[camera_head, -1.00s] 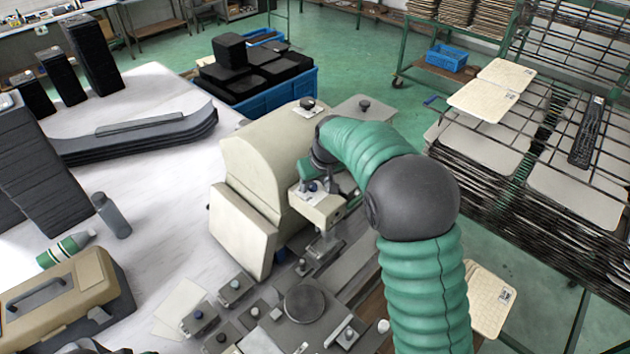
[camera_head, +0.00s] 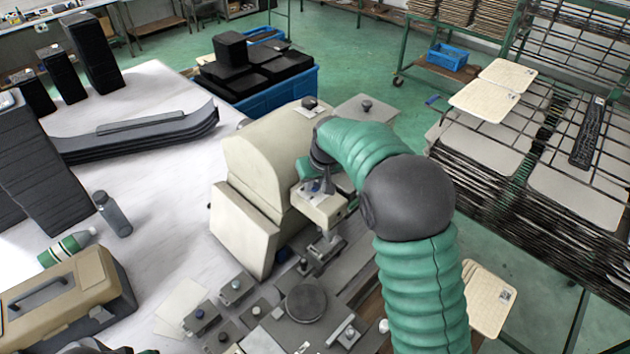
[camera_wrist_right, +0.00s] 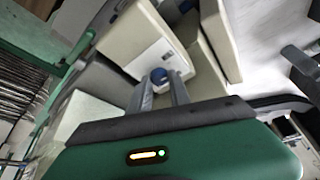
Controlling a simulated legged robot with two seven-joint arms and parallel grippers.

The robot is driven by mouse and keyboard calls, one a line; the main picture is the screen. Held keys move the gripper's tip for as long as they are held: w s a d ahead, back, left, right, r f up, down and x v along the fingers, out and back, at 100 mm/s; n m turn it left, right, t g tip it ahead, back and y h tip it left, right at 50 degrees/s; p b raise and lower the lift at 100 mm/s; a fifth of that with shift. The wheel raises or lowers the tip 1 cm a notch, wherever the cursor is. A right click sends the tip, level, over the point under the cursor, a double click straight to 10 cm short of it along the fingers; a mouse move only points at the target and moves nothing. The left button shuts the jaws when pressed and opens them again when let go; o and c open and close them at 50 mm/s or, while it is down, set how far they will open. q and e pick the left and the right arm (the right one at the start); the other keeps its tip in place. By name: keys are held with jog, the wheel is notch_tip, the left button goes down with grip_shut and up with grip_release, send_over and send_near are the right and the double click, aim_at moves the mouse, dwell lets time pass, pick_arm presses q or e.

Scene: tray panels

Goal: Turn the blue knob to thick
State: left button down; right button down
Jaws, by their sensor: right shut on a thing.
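The blue knob (camera_wrist_right: 160,77) sits on a cream box with a white label (camera_wrist_right: 150,58), between the fingers of my right gripper (camera_wrist_right: 159,88) in the right wrist view. The fingers are closed on the knob. In the head view my right gripper (camera_head: 316,188) reaches the small cream box (camera_head: 325,209) on the machine's front, and the knob is mostly hidden there. The label's writing is too small to read. Part of a dark and green arm of mine shows at the bottom left; my left gripper cannot be made out.
The large cream machine (camera_head: 265,150) stands beside my right arm. Small knob boxes (camera_head: 201,318) and a round dark plate (camera_head: 306,303) lie in front. Racks with trays (camera_head: 485,145) are right.

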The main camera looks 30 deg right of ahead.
jog(key=m+p, duration=0.1)
jog(key=m+h+p, duration=0.1)
jog(key=m, duration=0.1)
jog(key=m+p, duration=0.1)
jog(key=shift+a+r+m+g+h, duration=0.15)
jog(key=shift+a+m+g+h, duration=0.1)
jog(key=shift+m+g+h, duration=0.05)
jog(key=m+p, duration=0.1)
jog(key=m, duration=0.1)
jog(key=m+g+h+p, duration=0.1)
jog(key=m+p, duration=0.1)
jog(key=m, duration=0.1)
jog(key=shift+w+m+h, duration=0.15)
jog(key=shift+m+h, duration=0.15)
jog(key=m+g+p, duration=0.1)
jog(key=m, duration=0.2)
jog(key=shift+w+a+m+g, duration=0.1)
jog(key=shift+m+g, duration=0.2)
jog(key=shift+g, duration=0.1)
jog(key=m+g+p, duration=0.1)
jog(key=m, duration=0.2)
jog(key=shift+w+m+h, duration=0.15)
jog(key=shift+m+h, duration=0.15)
jog(key=m+g+p, duration=0.1)
jog(key=m, duration=0.1)
jog(key=m+g+p, duration=0.1)
jog(key=m, duration=0.2)
jog(key=shift+w+m, duration=0.2)
jog(key=shift+m, duration=0.1)
jog(key=shift+y, duration=0.4)
